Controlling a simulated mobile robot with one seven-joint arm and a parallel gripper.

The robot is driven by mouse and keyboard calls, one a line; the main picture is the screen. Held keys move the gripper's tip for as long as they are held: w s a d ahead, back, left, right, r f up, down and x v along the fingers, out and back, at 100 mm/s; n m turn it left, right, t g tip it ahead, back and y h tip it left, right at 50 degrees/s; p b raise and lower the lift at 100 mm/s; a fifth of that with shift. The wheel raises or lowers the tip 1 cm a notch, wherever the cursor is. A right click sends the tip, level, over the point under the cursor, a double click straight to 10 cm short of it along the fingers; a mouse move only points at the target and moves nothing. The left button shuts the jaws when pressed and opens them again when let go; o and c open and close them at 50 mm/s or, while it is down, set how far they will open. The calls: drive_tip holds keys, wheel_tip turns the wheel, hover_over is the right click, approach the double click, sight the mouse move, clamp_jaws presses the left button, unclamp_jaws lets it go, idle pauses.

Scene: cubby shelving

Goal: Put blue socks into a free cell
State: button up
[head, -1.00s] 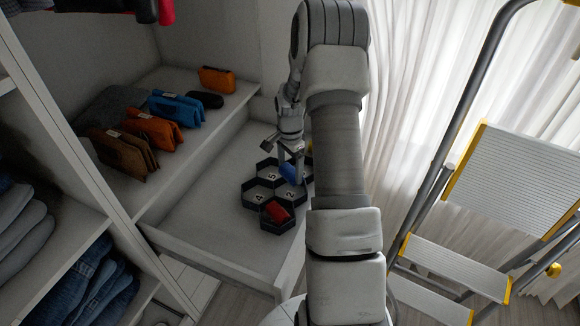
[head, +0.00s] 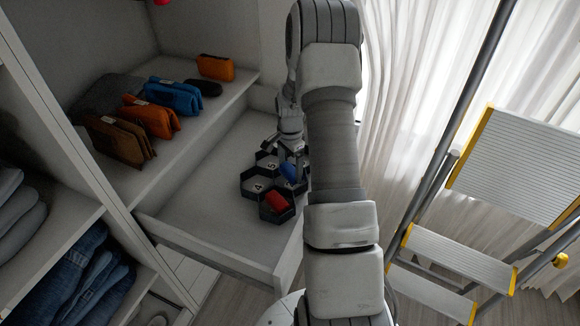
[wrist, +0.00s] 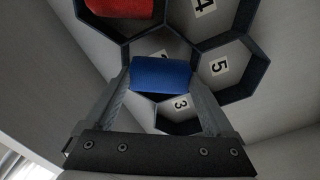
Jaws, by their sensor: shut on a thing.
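The blue socks (head: 289,171) are a small blue roll. My gripper (wrist: 162,78) is shut on them, one finger at each side, in the wrist view. The dark hexagonal organizer (head: 249,191) stands in the open white drawer, with numbered cells. In the wrist view the socks (wrist: 162,74) are over the cell labelled 2 and hide most of its number. Cells 3 (wrist: 181,103), 4 (wrist: 201,4) and 5 (wrist: 218,67) look empty. A red roll (wrist: 119,7) fills another cell, also seen in the head view (head: 277,202). I cannot tell if the socks touch the cell floor.
The drawer floor (head: 200,205) left of the organizer is clear. A shelf above holds orange, brown and blue pouches (head: 172,97). Folded jeans (head: 85,285) lie in a lower left compartment. A stepladder (head: 460,262) and curtain stand at right.

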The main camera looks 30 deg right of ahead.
drive_tip(key=o, duration=1)
drive_tip(key=shift+r+p, duration=2.35)
drive_tip(key=shift+r, duration=6.4)
